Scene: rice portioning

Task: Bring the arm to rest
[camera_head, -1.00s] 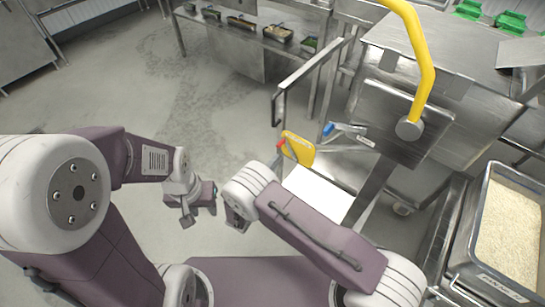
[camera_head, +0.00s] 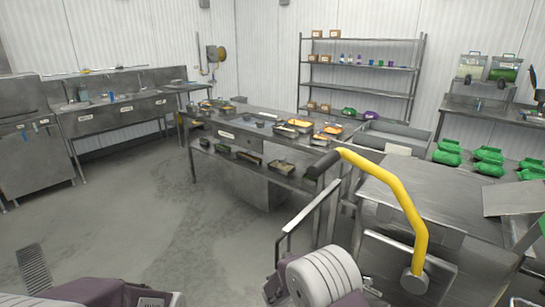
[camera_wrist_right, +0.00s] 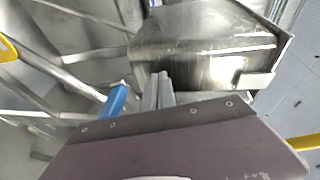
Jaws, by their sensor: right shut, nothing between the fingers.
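My right gripper (camera_wrist_right: 158,92) shows in the right wrist view with its two grey fingers together and nothing between them. It points towards a steel box-like fitting (camera_wrist_right: 205,50) beyond it; I cannot tell whether they touch. A blue handle (camera_wrist_right: 116,100) is just left of the fingers. In the head view, part of my right arm (camera_head: 322,276) rises at the bottom middle, with its fingers not visible. Part of my left arm (camera_head: 95,292) shows at the bottom left edge, and its gripper is out of view.
A yellow curved bar (camera_head: 405,205) stands right of my right arm, by a steel rail (camera_head: 305,215). A steel table with food pans (camera_head: 235,130) is ahead. Green packs (camera_head: 488,155) lie on the right counter.

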